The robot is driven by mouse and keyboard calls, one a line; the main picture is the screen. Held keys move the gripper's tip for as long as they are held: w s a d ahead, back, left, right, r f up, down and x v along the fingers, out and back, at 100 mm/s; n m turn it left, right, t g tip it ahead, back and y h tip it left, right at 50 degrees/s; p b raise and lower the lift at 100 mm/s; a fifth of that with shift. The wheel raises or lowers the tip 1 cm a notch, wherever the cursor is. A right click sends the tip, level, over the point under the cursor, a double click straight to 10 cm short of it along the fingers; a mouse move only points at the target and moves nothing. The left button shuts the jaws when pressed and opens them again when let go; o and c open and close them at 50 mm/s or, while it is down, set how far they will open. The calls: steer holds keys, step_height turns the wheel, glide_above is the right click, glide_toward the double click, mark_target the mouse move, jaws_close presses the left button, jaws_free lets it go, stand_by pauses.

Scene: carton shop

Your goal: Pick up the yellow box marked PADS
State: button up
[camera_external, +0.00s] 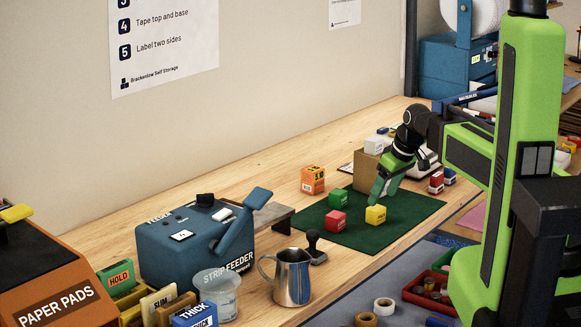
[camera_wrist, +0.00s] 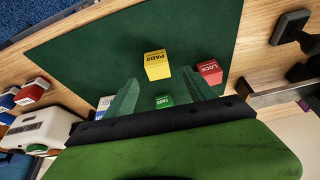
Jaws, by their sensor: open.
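The yellow box marked PADS (camera_wrist: 157,66) sits upright on the dark green mat (camera_wrist: 95,52), just beyond my fingertips in the wrist view. The yellow box also shows in the external view (camera_external: 376,215). My gripper (camera_wrist: 162,82) is open and empty, with its two green fingers spread. In the external view my gripper (camera_external: 380,196) is above the mat, up and slightly behind the yellow box, apart from it. A green box marked TABS (camera_wrist: 164,101) shows between the fingers, and a red box marked LOCK (camera_wrist: 209,72) is beside the right finger.
An orange box (camera_external: 313,180) stands at the mat's far left edge. A brown carton (camera_external: 369,172) stands behind my gripper, with a white box (camera_external: 374,145) above it. A blue strip feeder (camera_external: 190,245) and steel jug (camera_external: 291,277) are at left. The mat's right part is clear.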

mark_target(377, 207)
steer(key=shift+x, duration=0.8)
steer(key=shift+r, duration=0.1)
steer(key=b+x, duration=0.5)
steer(key=shift+w+d, duration=0.1)
steer(key=shift+w, duration=0.1)
jaws_close()
